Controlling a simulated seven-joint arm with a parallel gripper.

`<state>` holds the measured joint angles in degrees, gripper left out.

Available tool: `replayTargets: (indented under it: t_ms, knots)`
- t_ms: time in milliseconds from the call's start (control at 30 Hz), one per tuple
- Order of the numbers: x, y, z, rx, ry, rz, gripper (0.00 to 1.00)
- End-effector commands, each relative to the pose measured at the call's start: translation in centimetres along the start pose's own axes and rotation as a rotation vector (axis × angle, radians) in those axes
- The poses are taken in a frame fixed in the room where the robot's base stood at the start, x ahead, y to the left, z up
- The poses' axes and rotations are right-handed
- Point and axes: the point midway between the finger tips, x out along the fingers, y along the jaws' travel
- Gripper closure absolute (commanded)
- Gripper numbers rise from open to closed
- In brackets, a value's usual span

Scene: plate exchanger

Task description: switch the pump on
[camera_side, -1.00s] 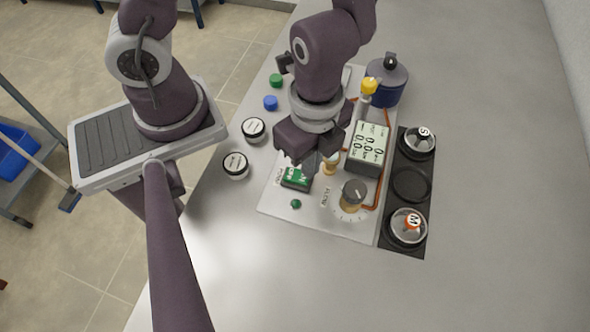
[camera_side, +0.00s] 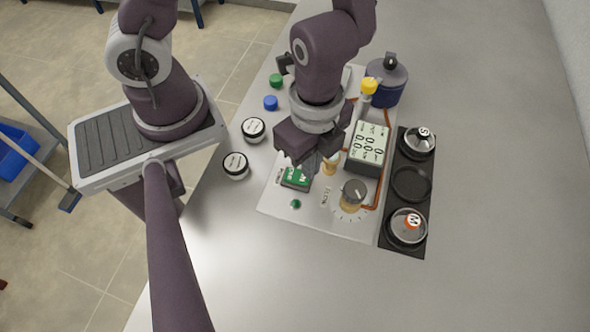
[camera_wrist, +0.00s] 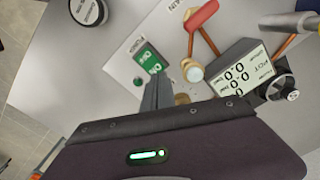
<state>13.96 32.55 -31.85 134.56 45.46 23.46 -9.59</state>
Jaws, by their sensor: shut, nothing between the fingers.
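The pump switch (camera_side: 296,177) is a green rocker with white lettering, at the front left of the grey panel. It also shows in the wrist view (camera_wrist: 150,60), beside the PUMP label. A small green lamp (camera_side: 296,203) sits just in front of it. My gripper (camera_side: 310,168) is shut and empty. It points down at the switch's rear right edge and hides a little of it in the side view. In the wrist view, its fingertips (camera_wrist: 157,80) are close to the switch's near end. I cannot tell whether they touch it.
A display (camera_side: 367,146) reading zeros and a flow knob (camera_side: 353,193) stand right of my gripper. A red-handled valve (camera_wrist: 203,15) and copper pipes are close by. Two white-lidded jars (camera_side: 236,165) stand left of the panel. The table's front is clear.

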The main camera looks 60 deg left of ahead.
Motion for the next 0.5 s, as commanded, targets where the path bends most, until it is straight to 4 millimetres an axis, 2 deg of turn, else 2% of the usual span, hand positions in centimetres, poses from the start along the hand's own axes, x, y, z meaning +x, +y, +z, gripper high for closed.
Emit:
replayTargets:
  t_ms: [500]
  knots:
    - [0.81,0.00,-0.01,-0.001,0.000,0.000,1.00]
